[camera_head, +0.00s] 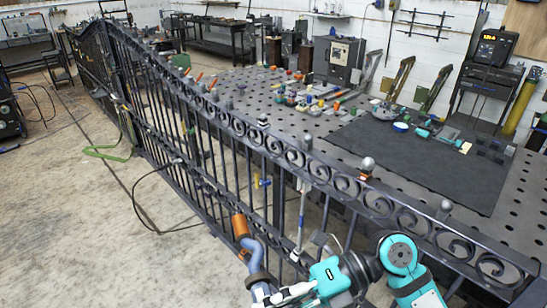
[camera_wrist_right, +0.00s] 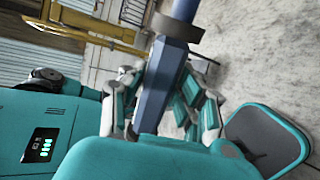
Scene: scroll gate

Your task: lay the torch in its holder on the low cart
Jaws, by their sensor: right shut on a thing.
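The torch has an orange-brown nozzle end (camera_head: 240,226), a blue curved neck and a dark collar. It is at the bottom middle of the head view, in front of the gate. My right gripper (camera_head: 278,297) is shut on its blue handle; the arm comes in from the lower right. In the right wrist view the blue handle (camera_wrist_right: 160,92) runs between the fingers (camera_wrist_right: 158,102), with the dark collar above them. I cannot make out the low cart or the holder with certainty in either view. My left gripper is not in view.
A dark scrolled iron gate (camera_head: 325,172) runs diagonally close by the torch. Behind it is a perforated table (camera_head: 240,86) with tools and a dark mat (camera_head: 420,158). A black cable (camera_head: 140,208) lies on the open floor at left. A yellow frame (camera_wrist_right: 92,27) shows in the wrist view.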

